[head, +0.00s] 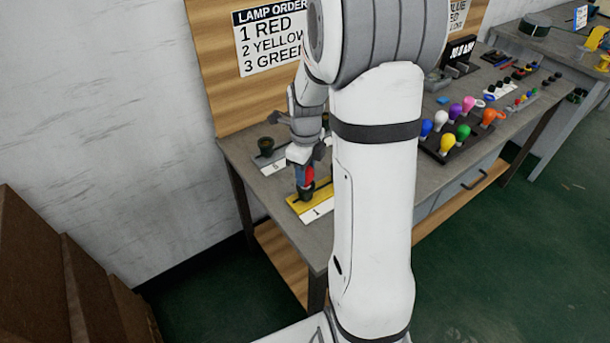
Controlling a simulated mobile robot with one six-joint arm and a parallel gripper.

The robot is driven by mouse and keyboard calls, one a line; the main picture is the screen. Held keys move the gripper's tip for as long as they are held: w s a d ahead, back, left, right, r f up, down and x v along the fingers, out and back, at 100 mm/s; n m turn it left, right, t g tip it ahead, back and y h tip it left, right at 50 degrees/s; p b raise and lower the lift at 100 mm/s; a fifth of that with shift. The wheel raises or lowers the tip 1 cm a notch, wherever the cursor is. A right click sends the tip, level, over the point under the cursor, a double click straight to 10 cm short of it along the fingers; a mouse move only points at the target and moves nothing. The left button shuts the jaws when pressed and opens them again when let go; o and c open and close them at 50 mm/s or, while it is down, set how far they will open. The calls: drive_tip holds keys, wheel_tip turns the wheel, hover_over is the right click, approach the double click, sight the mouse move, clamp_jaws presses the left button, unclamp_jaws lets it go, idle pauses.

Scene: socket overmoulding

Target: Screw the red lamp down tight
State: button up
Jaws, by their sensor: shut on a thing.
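The red lamp (309,174) is upright at the dark socket (306,191) on the yellow plate marked 1 (325,191). My gripper (304,165) points down from above and is shut on the red lamp. Its fingers and a blue part hide much of the lamp. The lamp's base meets the top of the socket, but the thread is too small and hidden to tell how deep it sits.
Behind the yellow plate, a grey plate (272,159) bears another dark socket (266,146). To the right, a dark rack (452,153) holds several coloured lamps. My arm covers the middle of the workbench (240,151). A lamp order sign (268,42) hangs on the wooden backboard.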

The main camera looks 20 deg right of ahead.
drive_tip(key=m, duration=0.4)
drive_tip(key=shift+m, duration=0.3)
drive_tip(key=o, duration=0.9)
